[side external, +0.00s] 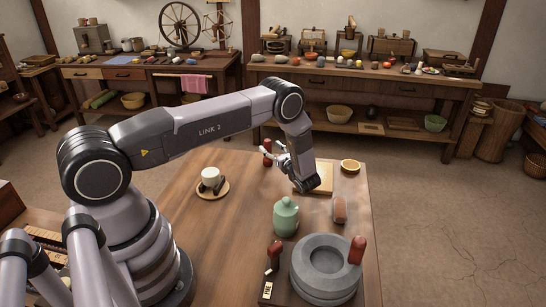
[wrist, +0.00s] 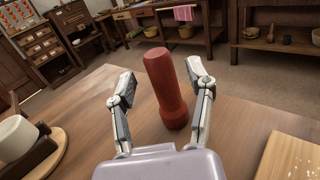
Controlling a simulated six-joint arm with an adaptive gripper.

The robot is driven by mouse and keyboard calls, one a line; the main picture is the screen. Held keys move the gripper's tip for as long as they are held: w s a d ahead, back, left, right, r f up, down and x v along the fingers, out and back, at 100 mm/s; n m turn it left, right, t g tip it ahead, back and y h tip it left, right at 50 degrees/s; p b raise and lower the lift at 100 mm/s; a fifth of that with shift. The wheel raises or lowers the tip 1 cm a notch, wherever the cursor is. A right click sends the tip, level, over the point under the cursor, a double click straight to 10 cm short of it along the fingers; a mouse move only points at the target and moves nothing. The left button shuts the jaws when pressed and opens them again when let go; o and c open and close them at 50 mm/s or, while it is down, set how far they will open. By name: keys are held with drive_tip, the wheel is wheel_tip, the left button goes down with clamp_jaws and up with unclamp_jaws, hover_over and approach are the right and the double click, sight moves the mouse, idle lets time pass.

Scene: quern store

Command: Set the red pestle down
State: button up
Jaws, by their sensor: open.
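The red pestle (wrist: 166,90) stands upright on the wooden table near its far edge, its base on the bare wood. In the side view the pestle (side external: 267,147) is partly hidden by my gripper (side external: 272,155). In the wrist view my gripper (wrist: 161,80) is open, with one finger on each side of the pestle and a visible gap on both sides. Nothing is held.
A green jar (side external: 286,216) and grey stone quern (side external: 325,268) stand nearer the front.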

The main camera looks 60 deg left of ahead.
drive_tip(key=d, duration=0.9)
drive_tip(key=shift+s, duration=0.35)
drive_tip(key=s+d+r+n+g+h, duration=0.15)
drive_tip(key=s+r+n+h, duration=0.3)
drive_tip(key=r, duration=0.75)
drive_tip(key=s+r+n+g+h, duration=0.35)
drive_tip(key=r+n, duration=0.25)
drive_tip(key=r, duration=0.6)
drive_tip(key=s+d+r+n+t+h, duration=0.2)
drive_tip(key=s+d+r+t+h, duration=0.1)
drive_tip(key=s, duration=0.5)
drive_tip(key=s+d+r+n+t+h, duration=0.3)
drive_tip(key=s+d+r, duration=0.1)
drive_tip(key=s, duration=0.3)
drive_tip(key=s+d+r+n+t+h, duration=0.3)
drive_tip(key=s+d+r+h, duration=0.1)
drive_tip(key=s, duration=0.4)
drive_tip(key=shift+s+d+r, duration=0.15)
drive_tip(key=shift+s+d, duration=0.05)
drive_tip(key=shift+s, duration=0.1)
